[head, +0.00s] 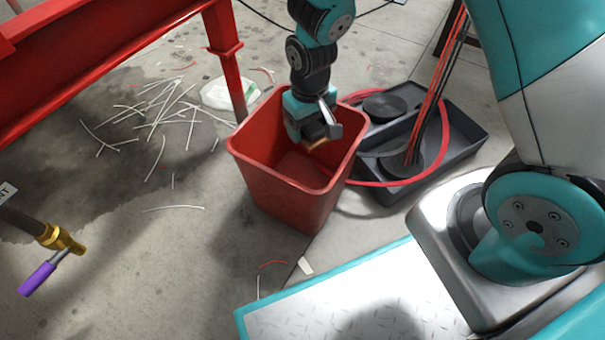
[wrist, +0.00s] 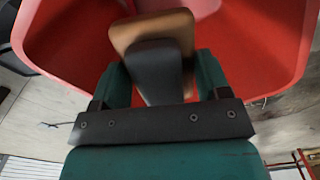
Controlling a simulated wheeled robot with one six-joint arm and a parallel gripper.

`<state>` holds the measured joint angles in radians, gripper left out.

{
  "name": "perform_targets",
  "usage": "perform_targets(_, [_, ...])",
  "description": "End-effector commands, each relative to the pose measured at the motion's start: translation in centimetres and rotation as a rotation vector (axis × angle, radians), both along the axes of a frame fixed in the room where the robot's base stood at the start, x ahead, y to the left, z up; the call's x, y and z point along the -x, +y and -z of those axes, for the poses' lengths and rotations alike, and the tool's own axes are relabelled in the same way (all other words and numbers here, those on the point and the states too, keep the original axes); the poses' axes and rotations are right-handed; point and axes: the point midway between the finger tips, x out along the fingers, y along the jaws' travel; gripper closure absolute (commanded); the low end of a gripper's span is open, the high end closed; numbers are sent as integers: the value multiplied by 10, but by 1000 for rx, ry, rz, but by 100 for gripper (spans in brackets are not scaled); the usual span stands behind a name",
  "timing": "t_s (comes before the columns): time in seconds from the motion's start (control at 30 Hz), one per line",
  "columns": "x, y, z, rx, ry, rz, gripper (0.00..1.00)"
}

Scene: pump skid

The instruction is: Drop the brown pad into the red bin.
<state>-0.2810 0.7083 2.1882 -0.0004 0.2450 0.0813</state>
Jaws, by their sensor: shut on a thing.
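The red bin (head: 290,195) stands on the concrete floor, upright and open at the top. My gripper (head: 318,135) is over the bin's mouth, its tips about level with the rim or a little below. It is shut on the brown pad (head: 317,143), whose edge shows under the fingers in the head view. In the wrist view the brown pad (wrist: 152,27) sticks out beyond a dark grey piece between my fingers, with the red bin (wrist: 65,30) around it.
A dark grey tray (head: 455,140) with black round parts and a red hose (head: 395,183) lies right of the bin. A red frame leg (head: 232,85) stands just behind it. White strips (head: 165,110) litter the floor at left. A purple-handled valve (head: 38,278) is at lower left.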

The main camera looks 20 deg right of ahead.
Motion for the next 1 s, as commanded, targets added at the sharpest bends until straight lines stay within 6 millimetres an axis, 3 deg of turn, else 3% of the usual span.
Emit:
perform_targets(0.2, [0,0,0,0,0,0,50])
perform_targets(0.23, [0,0,0,0,0,0,26])
perform_targets(0.33, [0,0,0,0,0,0,3])
perform_targets(0.37, [0,0,0,0,0,0,1])
perform_targets(0.6, [0,0,-1,0,0,0,1])
perform_targets(0.73, [0,0,-11,0,0,0,1])
perform_targets(0.87, [-1,0,-36,0,-2,0,1])
perform_targets(1.0, [-1,0,-74,-1,-3,0,1])
